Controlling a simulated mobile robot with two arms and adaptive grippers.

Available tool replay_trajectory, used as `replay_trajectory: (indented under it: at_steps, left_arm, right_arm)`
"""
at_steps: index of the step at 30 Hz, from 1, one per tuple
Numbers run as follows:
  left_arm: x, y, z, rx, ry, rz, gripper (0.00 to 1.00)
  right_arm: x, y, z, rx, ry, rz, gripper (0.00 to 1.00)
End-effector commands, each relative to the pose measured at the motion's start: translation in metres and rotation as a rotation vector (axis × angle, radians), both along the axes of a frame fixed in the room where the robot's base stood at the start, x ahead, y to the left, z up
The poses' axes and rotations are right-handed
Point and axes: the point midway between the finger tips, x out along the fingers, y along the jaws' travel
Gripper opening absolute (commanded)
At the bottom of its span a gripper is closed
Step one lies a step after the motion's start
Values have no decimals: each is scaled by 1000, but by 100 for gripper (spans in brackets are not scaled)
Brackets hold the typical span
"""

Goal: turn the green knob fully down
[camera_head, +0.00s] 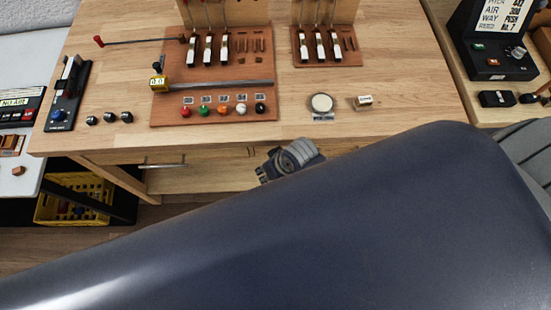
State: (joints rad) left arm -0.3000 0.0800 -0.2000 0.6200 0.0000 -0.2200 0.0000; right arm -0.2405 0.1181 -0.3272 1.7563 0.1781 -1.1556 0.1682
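The green knob (205,110) sits in a row of coloured knobs along the front part of a reddish-brown wooden board (160,108) on the workbench. A red knob (186,112) is to its left and an orange knob (222,109) to its right. A small label stands behind it. My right gripper (264,174) shows in front of the bench's front edge, to the right of and nearer than the green knob, apart from it. Its fingers are small and partly hidden, so I cannot tell whether they are open. My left gripper is not in view.
A white knob (241,109) and a black knob (260,108) continue the row. A metal bar (225,85) lies behind the knobs. A round white button (321,103) is to the right. The bench top (400,90) has free room there. My dark arm covers the lower picture.

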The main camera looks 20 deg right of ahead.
Motion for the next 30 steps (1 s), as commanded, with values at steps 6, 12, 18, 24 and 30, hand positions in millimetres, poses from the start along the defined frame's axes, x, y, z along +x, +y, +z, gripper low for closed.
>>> replay_trajectory:
  at_steps: [6, 12, 18, 24, 30]
  left_arm:
    - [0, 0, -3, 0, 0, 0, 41]
    - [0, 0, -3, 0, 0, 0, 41]
    - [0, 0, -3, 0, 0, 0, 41]
    - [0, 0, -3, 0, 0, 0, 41]
    - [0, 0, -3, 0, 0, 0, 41]
  right_arm:
    - [-6, -9, -24, -20, 8, -7, 30]
    - [-8, -11, -29, -26, 8, -7, 30]
    - [-8, -11, -29, -26, 8, -7, 30]
    - [-8, -11, -29, -25, 9, -7, 30]
    - [-10, -13, -33, -29, 12, -8, 30]
